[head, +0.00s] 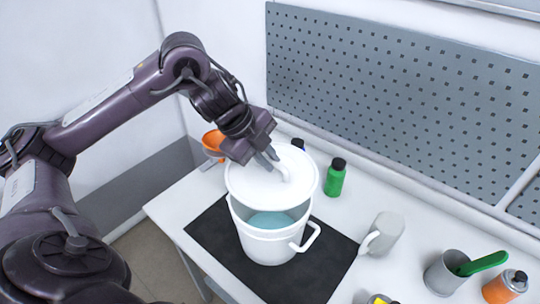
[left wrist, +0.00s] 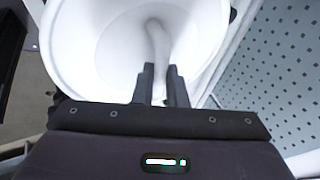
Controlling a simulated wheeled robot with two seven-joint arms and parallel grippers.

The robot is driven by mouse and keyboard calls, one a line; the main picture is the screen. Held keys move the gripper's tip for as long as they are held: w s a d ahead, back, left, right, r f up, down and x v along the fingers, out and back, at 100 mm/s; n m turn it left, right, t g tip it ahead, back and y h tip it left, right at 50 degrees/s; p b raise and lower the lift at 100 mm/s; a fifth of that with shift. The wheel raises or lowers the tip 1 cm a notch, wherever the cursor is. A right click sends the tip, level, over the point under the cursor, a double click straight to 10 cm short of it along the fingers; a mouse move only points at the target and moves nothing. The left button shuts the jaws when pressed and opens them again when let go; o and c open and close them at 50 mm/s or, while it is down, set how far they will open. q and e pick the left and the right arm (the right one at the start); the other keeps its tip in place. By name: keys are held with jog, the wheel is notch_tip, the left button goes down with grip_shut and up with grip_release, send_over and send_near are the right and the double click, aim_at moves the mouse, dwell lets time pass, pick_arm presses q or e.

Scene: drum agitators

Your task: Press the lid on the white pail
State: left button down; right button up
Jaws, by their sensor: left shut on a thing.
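The white pail (head: 268,243) stands upright on a black mat (head: 213,232), with pale blue liquid inside. Its side handle points to the right. The white lid (head: 250,187) is held tilted over the pail's back, and the front of the opening is uncovered. I cannot tell whether its back edge touches the rim. My left gripper (head: 270,158) is shut on the lid's raised handle (head: 285,172). In the left wrist view, the fingers (left wrist: 164,88) close at the near end of the lid's handle (left wrist: 157,45). My right gripper is in neither view.
A green bottle (head: 336,178) stands right of the lid. A light mug (head: 382,236), a grey cup (head: 444,272) with a green-handled tool and an orange can (head: 504,287) are further right. An orange object (head: 213,141) sits behind. A pegboard wall (head: 400,90) bounds the back.

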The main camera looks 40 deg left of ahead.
aim_at(266, 172)
pick_arm(q)
jog(key=shift+s+a+f+b, duration=0.15)
jog(key=shift+f+b, duration=0.25)
jog(key=shift+b, duration=0.1)
jog(key=shift+f+b, duration=0.65)
notch_tip(266, 172, down, 2)
jog(key=b, duration=0.2)
jog(key=shift+f+b, duration=0.2)
jog(key=shift+b, duration=0.1)
jog(key=shift+f+b, duration=0.6)
jog(key=shift+f, duration=0.3)
jog(key=shift+r+p, duration=0.1)
jog(key=shift+p, duration=0.2)
jog(key=shift+f, duration=0.2)
